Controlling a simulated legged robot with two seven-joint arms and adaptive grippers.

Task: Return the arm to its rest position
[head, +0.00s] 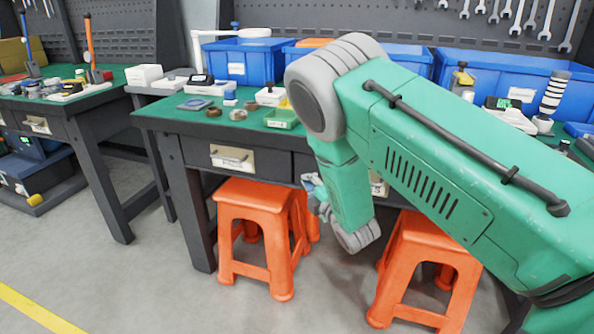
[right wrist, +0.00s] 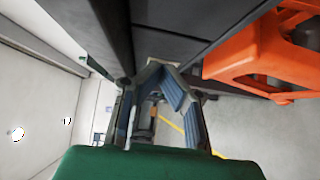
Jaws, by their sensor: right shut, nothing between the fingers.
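My right arm (head: 455,150) comes in from the right and bends at a grey joint, with its lower part hanging down in front of the workbench (head: 158,122). My right gripper (head: 316,195) is small and partly hidden behind the green forearm, just below the bench's front edge. In the right wrist view my gripper fingers (right wrist: 160,85) show in the middle, shut with nothing held. Dark bench parts appear close to them at the top. My left gripper is not in view.
Orange stools stand under the bench, one at the left (head: 256,205) and one at the right (head: 425,262), close to my right forearm. Blue bins (head: 240,62) and small parts lie on the bench. A second bench (head: 65,105) is at the left. Grey floor in front is free.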

